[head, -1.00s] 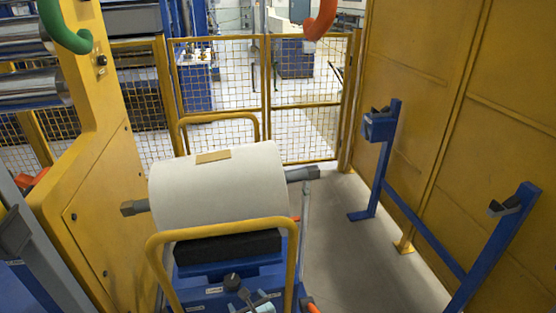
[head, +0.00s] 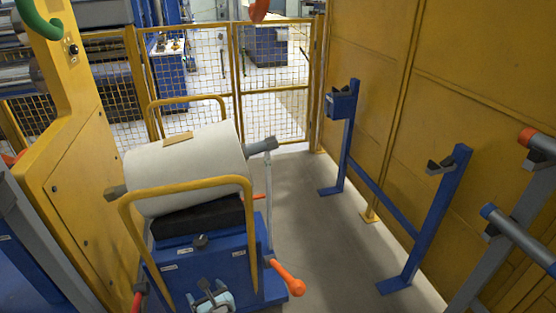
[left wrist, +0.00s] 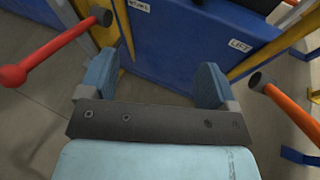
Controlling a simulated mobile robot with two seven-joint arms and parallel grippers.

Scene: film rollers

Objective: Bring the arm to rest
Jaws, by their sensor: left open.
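My left gripper (head: 212,297) shows at the bottom edge of the head view, in front of the blue lift cart. In the left wrist view its two light-blue fingers (left wrist: 152,82) are spread apart with nothing between them. They point toward the blue cart body (left wrist: 195,42). A red-knobbed lever (left wrist: 15,77) lies left of the fingers and an orange lever (left wrist: 290,108) lies right, both apart from them. My right gripper is in neither view.
A white film roll (head: 185,165) with a tan label lies on the cart (head: 215,262), inside yellow rails. A yellow machine frame (head: 75,170) stands left. A blue stand (head: 430,220) is by the yellow wall at right. Grey floor (head: 300,210) between cart and stand is clear.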

